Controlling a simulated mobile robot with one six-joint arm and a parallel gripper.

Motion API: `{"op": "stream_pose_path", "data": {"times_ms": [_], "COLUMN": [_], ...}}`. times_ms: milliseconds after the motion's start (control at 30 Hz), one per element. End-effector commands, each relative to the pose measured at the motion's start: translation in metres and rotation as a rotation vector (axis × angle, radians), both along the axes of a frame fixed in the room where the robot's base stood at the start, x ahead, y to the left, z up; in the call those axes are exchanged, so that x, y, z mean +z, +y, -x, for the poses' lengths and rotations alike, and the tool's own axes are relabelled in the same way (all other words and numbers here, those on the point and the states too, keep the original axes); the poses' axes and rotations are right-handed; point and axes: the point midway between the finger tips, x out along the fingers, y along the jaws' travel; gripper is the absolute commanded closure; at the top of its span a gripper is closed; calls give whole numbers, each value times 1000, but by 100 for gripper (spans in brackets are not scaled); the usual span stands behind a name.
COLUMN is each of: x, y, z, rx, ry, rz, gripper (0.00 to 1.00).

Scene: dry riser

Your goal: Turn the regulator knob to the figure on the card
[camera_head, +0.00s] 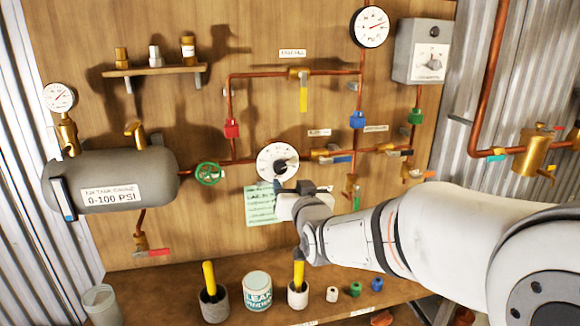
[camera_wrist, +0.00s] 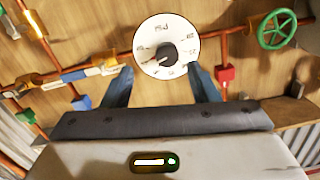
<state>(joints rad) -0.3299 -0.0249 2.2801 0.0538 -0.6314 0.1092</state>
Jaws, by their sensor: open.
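The regulator knob is a small black knob (camera_head: 281,167) at the centre of a round white dial (camera_head: 268,153) on the copper pipe. My gripper (camera_head: 290,186) is just below and in front of the dial. In the wrist view its blue-grey fingers (camera_wrist: 163,80) are apart, one on each side of the dial's near edge, with nothing between them. The green card (camera_head: 260,205) hangs below the dial, partly hidden by my gripper; its writing is unreadable.
A green handwheel (camera_head: 208,173) and a grey tank (camera_head: 120,180) are left of the dial. Valves with coloured handles (camera_head: 335,158) are to its right. Pots with yellow-handled tools (camera_head: 213,305) and a tin (camera_head: 258,292) stand on the bench below.

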Motion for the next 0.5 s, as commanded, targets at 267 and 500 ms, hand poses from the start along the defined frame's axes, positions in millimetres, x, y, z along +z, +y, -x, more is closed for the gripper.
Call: {"op": "stream_pose_path", "data": {"times_ms": [267,500], "x": [10,10], "y": [12,23], "z": [-19,-53], "rx": [12,11], "ry": [-50,-48], "rz": [-22,-22], "gripper": [46,46]}}
